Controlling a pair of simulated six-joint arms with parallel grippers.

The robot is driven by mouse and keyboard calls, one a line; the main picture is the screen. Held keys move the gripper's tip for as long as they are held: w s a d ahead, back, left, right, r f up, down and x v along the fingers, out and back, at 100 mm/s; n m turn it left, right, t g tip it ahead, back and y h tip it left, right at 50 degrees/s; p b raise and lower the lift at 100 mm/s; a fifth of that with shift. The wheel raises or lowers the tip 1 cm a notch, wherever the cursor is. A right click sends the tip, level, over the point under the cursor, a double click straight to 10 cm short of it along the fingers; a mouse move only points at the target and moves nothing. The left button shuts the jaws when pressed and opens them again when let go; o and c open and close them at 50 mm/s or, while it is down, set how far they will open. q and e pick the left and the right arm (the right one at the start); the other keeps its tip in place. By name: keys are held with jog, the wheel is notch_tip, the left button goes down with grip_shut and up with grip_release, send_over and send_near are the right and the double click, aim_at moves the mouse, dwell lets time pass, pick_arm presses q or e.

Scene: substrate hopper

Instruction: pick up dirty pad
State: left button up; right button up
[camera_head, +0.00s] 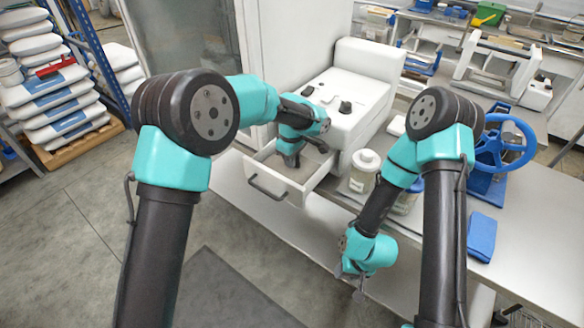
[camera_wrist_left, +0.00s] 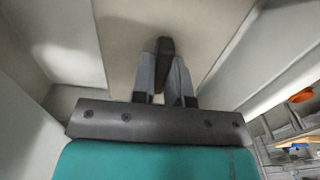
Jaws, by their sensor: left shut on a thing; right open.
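My left gripper (camera_head: 291,160) points down into an open white drawer (camera_head: 263,184) of the white machine. In the left wrist view its two grey fingers (camera_wrist_left: 165,85) are closed on a small dark upright grip (camera_wrist_left: 166,50). Behind the grip is a flat beige-grey slab (camera_wrist_left: 120,45), which looks like the dirty pad; a brownish-grey surface (camera_head: 314,162) also shows inside the drawer in the head view. I cannot tell whether the pad is lifted off the drawer floor. My right gripper (camera_head: 358,288) is open and empty, hanging low in front of the bench edge.
The white machine (camera_head: 345,98) stands behind the drawer. The floor in front is clear.

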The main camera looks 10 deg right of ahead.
pick_arm(q)
jog(key=shift+r, duration=0.1)
grip_shut()
notch_tip(320, 180, up, 10)
dwell(0.4)
dwell(0.4)
